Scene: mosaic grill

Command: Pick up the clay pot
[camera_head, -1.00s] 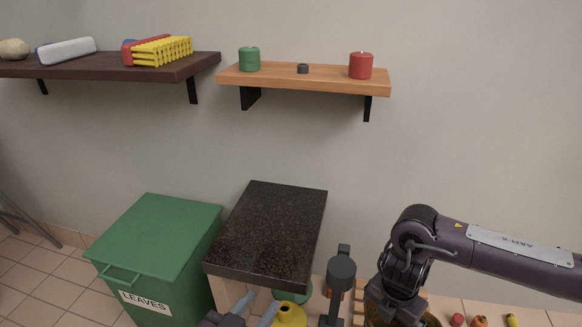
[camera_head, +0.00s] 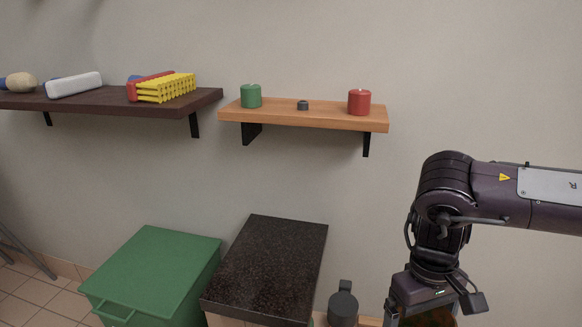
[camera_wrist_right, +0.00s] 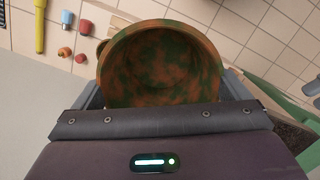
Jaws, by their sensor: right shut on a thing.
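The clay pot (camera_wrist_right: 160,65) is round and mottled orange-brown and green. In the right wrist view I look into its open, empty-looking mouth. My right gripper (camera_wrist_right: 165,88) is shut on it, with a grey finger at each side of the pot. In the head view my right gripper (camera_head: 428,298) points down at the lower right. A little of the pot (camera_head: 432,319) shows beneath it, and the rest is cut off by the picture's lower edge. My left gripper is not in view.
A dark stone-topped block (camera_head: 268,265) and a green lidded bin (camera_head: 155,270) stand at the lower left. A wooden shelf (camera_head: 300,116) with candles (camera_head: 359,102) is on the wall above. Several small items, including a red one (camera_wrist_right: 86,25), lie on a tiled surface beyond the pot.

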